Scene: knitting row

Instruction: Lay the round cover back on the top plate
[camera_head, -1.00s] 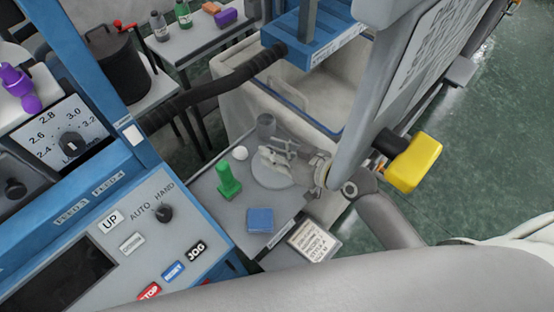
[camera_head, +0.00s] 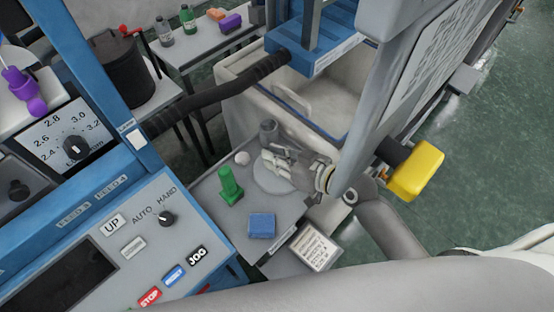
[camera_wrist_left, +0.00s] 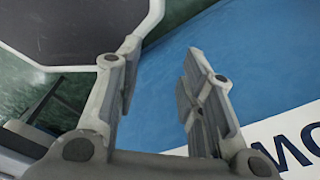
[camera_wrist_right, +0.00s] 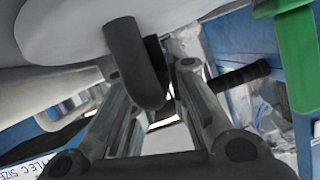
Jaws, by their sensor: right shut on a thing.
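The round cover (camera_head: 268,183) is a pale grey disc in the head view, low over or on the grey plate (camera_head: 290,208); I cannot tell whether they touch. My right gripper (camera_head: 277,158) is over the disc and partly hides it. In the right wrist view the pale disc (camera_wrist_right: 60,35) fills the top left, and its dark curved handle (camera_wrist_right: 130,65) is between the fingers of the right gripper (camera_wrist_right: 150,75). My left gripper (camera_wrist_left: 160,62) is open and empty in front of a blue panel.
A black hose (camera_head: 220,92) crosses behind; a grey panel (camera_head: 400,90) stands at right.

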